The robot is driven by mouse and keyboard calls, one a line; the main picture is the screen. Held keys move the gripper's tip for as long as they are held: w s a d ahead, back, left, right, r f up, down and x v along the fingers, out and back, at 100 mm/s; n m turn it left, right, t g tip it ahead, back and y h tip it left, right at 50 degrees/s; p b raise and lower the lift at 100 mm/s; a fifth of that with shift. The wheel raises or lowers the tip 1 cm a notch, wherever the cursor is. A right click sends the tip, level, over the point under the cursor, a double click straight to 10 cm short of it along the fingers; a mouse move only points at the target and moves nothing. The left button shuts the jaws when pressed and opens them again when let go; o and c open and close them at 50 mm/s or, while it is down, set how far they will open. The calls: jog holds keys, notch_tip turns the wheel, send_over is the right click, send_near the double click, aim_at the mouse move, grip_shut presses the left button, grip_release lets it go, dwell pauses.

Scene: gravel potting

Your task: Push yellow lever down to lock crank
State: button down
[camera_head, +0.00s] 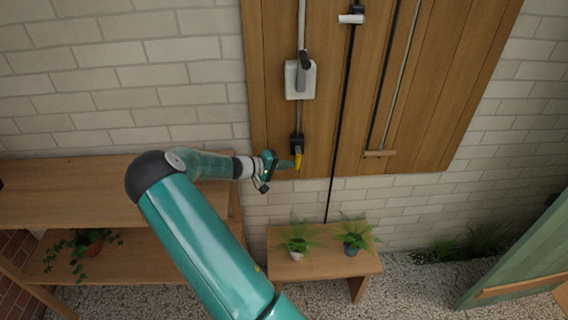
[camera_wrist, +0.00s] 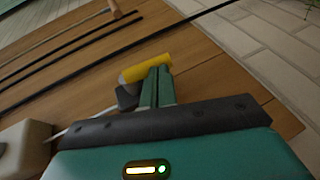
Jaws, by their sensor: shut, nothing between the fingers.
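The yellow lever (camera_head: 298,160) sits at the bottom of a dark bracket (camera_head: 297,143) on the wooden wall panel. It also shows in the wrist view as a yellow cylinder (camera_wrist: 146,68) on a dark grey base (camera_wrist: 127,96). My gripper (camera_head: 292,164) is shut and empty, with its tips right beside the yellow lever. In the wrist view the closed teal fingers (camera_wrist: 157,84) reach the lever; I cannot tell whether they touch it. The crank (camera_head: 304,60) has a dark joint on a pale box (camera_head: 300,80) above the lever, with a rod running down to the bracket.
A black cord (camera_head: 341,110) and a wooden-handled rod (camera_head: 380,153) hang on the panel to the right. A low bench (camera_head: 281,268) with two potted plants stands below. Wooden shelves (camera_head: 70,188) are at the left. The air in front of the panel's right side is clear.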

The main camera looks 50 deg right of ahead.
jog(key=shift+s+d+f, duration=0.1)
jog(key=shift+d+f, duration=0.05)
jog(key=shift+f, duration=0.15)
dwell(0.4)
jog(key=v, duration=0.7)
jog(key=shift+a, duration=0.25)
jog(key=shift+r, duration=0.15)
